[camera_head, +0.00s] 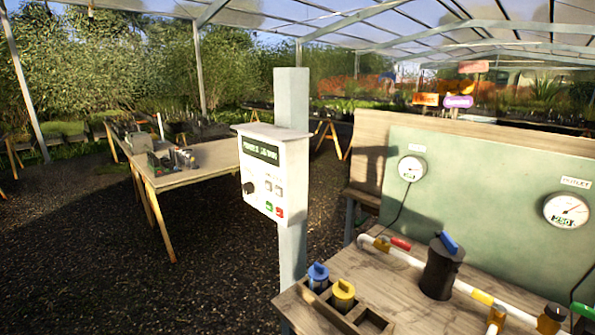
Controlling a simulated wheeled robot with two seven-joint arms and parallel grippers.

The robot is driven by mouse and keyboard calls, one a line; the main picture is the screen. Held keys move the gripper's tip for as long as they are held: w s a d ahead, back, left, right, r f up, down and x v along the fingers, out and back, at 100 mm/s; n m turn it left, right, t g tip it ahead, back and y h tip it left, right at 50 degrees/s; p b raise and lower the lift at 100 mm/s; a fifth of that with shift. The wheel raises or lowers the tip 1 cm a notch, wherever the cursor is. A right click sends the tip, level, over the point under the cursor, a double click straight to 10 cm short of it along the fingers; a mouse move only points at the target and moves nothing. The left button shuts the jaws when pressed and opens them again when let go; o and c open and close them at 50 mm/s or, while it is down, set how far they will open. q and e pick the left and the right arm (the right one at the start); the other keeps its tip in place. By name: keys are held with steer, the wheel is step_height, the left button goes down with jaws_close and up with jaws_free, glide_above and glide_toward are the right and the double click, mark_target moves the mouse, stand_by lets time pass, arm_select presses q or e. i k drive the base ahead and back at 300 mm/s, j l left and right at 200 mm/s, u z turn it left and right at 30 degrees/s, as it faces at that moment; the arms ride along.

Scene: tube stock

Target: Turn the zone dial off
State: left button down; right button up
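A white control box (272,173) is fixed to a pale grey post, left of the workbench. Its front carries a dark display (259,151) with text too small to read. A round black dial (249,188) sits at the lower left of the front. I cannot tell which setting the dial points to. Small grey buttons, a green button (268,207) and a red button (279,211) are on the same face. Neither of my grippers shows in the head view.
A wooden workbench (385,291) at the right holds pipework, a black canister (441,268), and a compartment tray with blue- and yellow-topped items. A green panel (480,200) with two gauges stands behind. A table (205,165) stands at the left. Dark ground lies open in front.

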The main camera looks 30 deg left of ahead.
mark_target(248, 187)
steer(key=u, duration=1.35)
